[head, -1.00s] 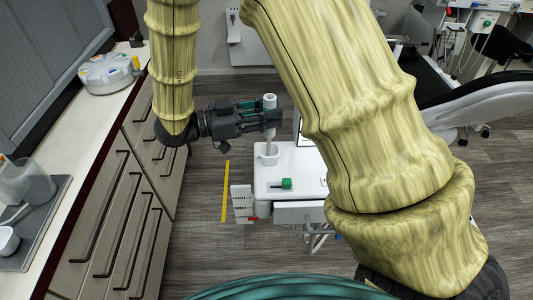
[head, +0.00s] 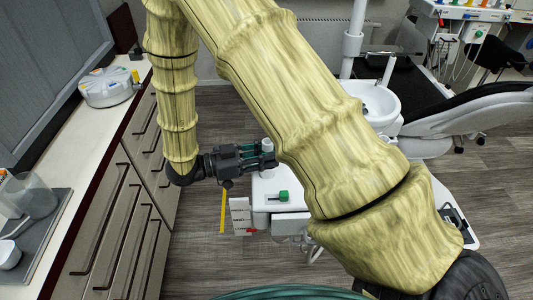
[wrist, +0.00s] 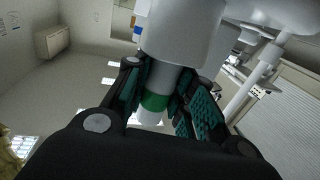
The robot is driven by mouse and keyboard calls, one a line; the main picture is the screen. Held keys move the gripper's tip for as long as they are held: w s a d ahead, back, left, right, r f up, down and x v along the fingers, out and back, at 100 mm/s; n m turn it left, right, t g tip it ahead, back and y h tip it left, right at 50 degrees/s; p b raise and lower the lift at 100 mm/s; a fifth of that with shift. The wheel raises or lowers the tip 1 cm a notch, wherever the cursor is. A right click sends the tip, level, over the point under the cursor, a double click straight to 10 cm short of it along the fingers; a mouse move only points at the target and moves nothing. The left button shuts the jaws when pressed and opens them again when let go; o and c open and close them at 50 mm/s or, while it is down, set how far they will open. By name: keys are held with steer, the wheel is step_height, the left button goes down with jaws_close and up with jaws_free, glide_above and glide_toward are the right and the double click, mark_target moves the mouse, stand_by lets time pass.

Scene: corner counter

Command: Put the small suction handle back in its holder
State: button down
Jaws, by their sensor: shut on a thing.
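The small suction handle (head: 267,145) is a white tube with its top showing above my fingers in the head view. In the wrist view it has a green band (wrist: 155,102). My gripper (head: 266,160) is shut on it and holds it about upright, low over the white unit top (head: 264,211). The holder (wrist: 183,32) appears as a wide white cylinder at the top of the wrist view, in line with the handle. My fingers mostly hide the holder in the head view. I cannot tell how far the handle sits in it.
A small green-topped item (head: 281,196) lies on the unit top in front. A drawer counter (head: 110,225) runs along the left. A dental chair (head: 475,120) and white basin (head: 375,103) stand at the right, behind my arm.

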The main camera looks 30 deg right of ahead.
steer(key=shift+f, duration=0.25)
steer(key=c, duration=1.2)
jaws_free()
steer(key=shift+r, duration=0.15)
steer(key=shift+w+a, duration=0.15)
steer(key=shift+a, duration=0.25)
steer(key=b+v, duration=0.3)
steer(key=v, duration=0.8)
steer(key=shift+b, duration=0.35)
steer(key=shift+a, duration=0.1)
